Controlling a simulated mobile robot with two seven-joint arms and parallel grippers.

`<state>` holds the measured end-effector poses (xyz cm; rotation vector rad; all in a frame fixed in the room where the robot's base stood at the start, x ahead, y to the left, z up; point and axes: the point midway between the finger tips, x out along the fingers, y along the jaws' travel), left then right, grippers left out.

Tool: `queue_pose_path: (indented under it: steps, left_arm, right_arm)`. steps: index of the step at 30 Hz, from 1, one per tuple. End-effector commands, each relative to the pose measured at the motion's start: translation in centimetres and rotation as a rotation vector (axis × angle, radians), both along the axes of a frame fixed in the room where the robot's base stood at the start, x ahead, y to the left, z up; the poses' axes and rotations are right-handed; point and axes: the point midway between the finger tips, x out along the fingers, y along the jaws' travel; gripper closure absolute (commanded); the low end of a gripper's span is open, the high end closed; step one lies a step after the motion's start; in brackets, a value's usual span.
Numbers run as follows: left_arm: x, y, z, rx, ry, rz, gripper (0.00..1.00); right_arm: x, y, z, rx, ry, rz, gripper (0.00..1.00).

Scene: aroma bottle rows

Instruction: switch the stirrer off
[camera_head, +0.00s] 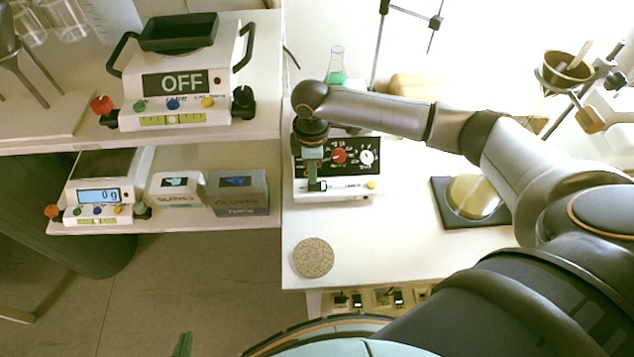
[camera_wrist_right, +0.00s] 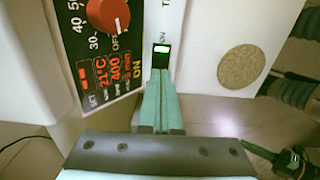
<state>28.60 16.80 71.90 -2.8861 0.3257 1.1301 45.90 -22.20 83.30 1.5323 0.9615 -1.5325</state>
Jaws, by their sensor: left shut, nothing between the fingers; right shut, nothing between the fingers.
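The stirrer (camera_head: 355,150) is a white unit with a black front panel, standing at the left of the white bench. Its red knob (camera_head: 339,156) and lit panel text show; the right wrist view shows "21°C", "400" and a yellow "ON". My right gripper (camera_head: 313,187) is shut and empty, pointing down at this front edge. In the right wrist view its teal fingertips (camera_wrist_right: 159,72) are right at the switch; I cannot tell if they touch. My left gripper (camera_head: 183,344) is shut at the bottom edge, mostly out of view.
A round cork mat (camera_head: 313,257) lies on the bench in front of the stirrer. A flask (camera_head: 337,68) with green liquid stands behind my right arm. A dark plate (camera_head: 447,212) with a yellowish dish is at right. A balance reading OFF (camera_head: 180,85) stands on the left shelf.

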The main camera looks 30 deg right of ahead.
Motion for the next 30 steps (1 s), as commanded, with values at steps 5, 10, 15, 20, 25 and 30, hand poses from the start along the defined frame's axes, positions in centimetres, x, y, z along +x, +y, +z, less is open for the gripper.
queue_pose_path:
  steps: [5,10,15,20,25,30]
  left_arm:
    - [0.0,0.0,0.0,0.000,0.000,0.000,1.00]
    - [0.0,0.0,-0.1,0.000,0.001,0.000,1.00]
    - [0.0,0.0,-0.2,0.000,0.001,0.000,1.00]
    - [0.0,0.0,-0.3,0.000,0.001,0.000,1.00]
    - [0.0,0.0,-0.4,0.000,0.001,0.000,1.00]
    - [0.0,0.0,-0.4,0.000,0.001,0.000,1.00]
  right_arm:
    - [0.0,0.0,0.0,0.000,0.000,0.000,1.00]
    - [0.0,0.0,-0.2,0.000,0.000,0.000,1.00]
    - [0.0,0.0,-0.4,0.000,0.000,0.000,1.00]
    - [0.0,0.0,-0.7,0.000,0.000,0.000,1.00]
    - [0.0,0.0,-0.9,0.000,0.001,0.000,1.00]
    - [0.0,0.0,-1.2,0.000,0.001,0.000,1.00]
